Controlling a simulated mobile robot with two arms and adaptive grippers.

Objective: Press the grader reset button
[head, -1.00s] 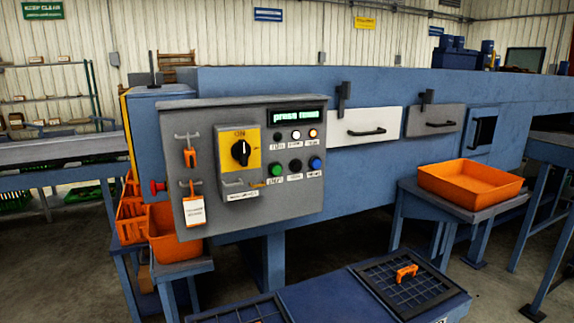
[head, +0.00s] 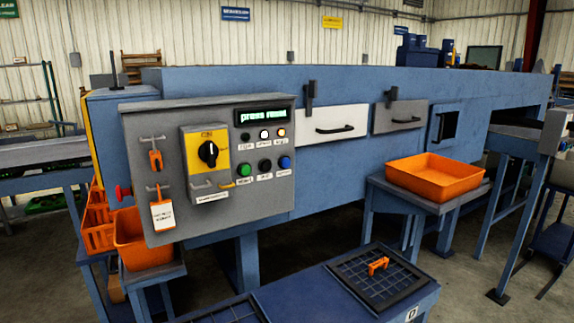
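The grey control panel (head: 215,215) of the grader is on the left of the head view. Its display (head: 262,115) reads "press reset" in green letters. A lower row holds a green button (head: 244,170), a black button (head: 265,165) and a blue button (head: 285,162). Their small labels are too blurred to read, so I cannot tell by label which is reset. Above them are a dark lamp (head: 245,136) and two lit lamps, one white (head: 264,134) and one whitish-orange (head: 281,132). A black rotary switch (head: 208,152) sits on a yellow plate. Neither gripper is in view.
A blue table (head: 300,298) with black grates and an orange clip (head: 378,266) stands in front, below the panel. An orange tray (head: 433,187) rests on a stand to the right. Orange bins are at left. A red knob (head: 123,192) sticks out left of the panel.

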